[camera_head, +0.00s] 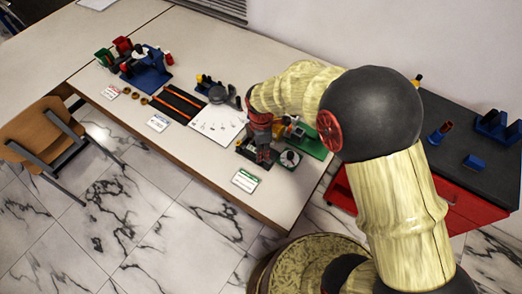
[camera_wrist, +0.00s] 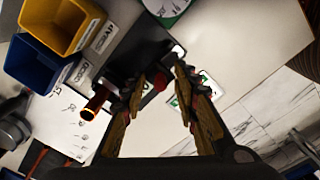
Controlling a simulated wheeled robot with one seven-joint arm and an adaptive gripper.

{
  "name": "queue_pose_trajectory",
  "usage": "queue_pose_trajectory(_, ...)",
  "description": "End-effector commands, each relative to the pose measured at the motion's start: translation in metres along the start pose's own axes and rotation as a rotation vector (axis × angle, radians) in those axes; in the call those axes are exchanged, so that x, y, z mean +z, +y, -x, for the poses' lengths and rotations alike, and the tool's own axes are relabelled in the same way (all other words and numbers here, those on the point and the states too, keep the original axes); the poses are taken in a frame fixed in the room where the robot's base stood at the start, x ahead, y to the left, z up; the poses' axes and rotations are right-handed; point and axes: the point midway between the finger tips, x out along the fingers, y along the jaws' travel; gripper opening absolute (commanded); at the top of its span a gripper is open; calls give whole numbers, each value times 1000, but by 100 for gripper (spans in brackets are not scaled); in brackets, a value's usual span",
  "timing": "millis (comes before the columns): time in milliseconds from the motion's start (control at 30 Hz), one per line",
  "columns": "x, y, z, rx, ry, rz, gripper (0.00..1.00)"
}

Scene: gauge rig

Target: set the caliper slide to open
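A black fixture (camera_wrist: 148,50) on a dark base plate, probably the caliper, lies below my gripper in the wrist view. In the head view my gripper (camera_head: 264,154) is low over the dark plate (camera_head: 246,149) near the table's front edge, and hides much of the fixture. The slide's position is hard to tell.
A yellow bin (camera_wrist: 62,22) labelled scrap and a blue bin (camera_wrist: 40,66) stand beside the fixture. A red-orange cylinder (camera_wrist: 95,104) is left of my fingers. A round dial (camera_head: 290,158) and a green board (camera_head: 312,144) are close right. A label card (camera_head: 245,180) lies in front.

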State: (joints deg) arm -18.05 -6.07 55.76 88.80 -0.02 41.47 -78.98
Motion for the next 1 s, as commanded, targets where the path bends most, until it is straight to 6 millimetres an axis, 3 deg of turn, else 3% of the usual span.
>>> queue_pose_trajectory(67, 0, 0, 0, 0, 0, 0, 30)
queue_pose_trajectory(600, 0, 0, 0, -1, 0, 0, 0)
queue_pose_trajectory(1000, 0, 0, 0, -1, 0, 0, 0)
